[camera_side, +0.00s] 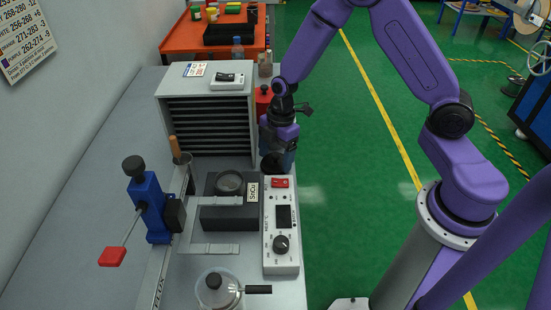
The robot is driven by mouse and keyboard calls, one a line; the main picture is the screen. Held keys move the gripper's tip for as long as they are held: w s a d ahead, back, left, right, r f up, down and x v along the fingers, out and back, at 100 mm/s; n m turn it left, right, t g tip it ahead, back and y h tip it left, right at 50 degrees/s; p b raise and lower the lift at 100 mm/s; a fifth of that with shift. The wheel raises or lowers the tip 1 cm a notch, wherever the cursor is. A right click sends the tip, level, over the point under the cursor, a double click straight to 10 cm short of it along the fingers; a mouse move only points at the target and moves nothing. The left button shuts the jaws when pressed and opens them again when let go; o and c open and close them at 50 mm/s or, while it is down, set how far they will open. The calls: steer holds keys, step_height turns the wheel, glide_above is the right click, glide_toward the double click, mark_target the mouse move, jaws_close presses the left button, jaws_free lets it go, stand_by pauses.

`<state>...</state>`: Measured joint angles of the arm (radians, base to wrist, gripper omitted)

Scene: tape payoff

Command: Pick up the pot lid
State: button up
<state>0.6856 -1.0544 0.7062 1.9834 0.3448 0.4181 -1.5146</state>
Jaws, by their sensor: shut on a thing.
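My gripper (280,148) hangs fingers-down at the far end of the bench, near the right side of the slotted grey cabinet. It is shut on a dark round piece, which appears to be the pot lid (271,164), seen small just below the fingers. The fingers and the grip itself are mostly hidden by the wrist. The solder pot (230,184), a dark square block with a round grey opening, sits uncovered to the left and nearer the camera. A small "SnCu" label stands at its right.
A white control box (281,250) with a red switch and dial lies just nearer than the gripper. A blue clamp (150,208) with a red-ended lever stands at left. A glass jar (218,290) with a black knob is in front. The grey cabinet (208,115) stands behind.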

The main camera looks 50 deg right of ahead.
steer(key=shift+r, duration=0.1)
steer(key=shift+r, duration=0.4)
steer(key=s+d+r, duration=0.2)
steer(key=s+r, duration=1)
steer(key=s, duration=0.1)
steer(key=w+a+r, duration=0.1)
steer(key=w+a, duration=0.4)
steer(key=a, duration=0.5)
steer(key=w+a+r, duration=0.1)
steer(key=w+a, duration=0.5)
steer(key=a, duration=0.3)
steer(key=shift+f, duration=2.9)
steer(key=shift+f, duration=0.4)
steer(key=o, duration=1)
steer(key=shift+c, duration=0.2)
steer(key=shift+r, duration=0.1)
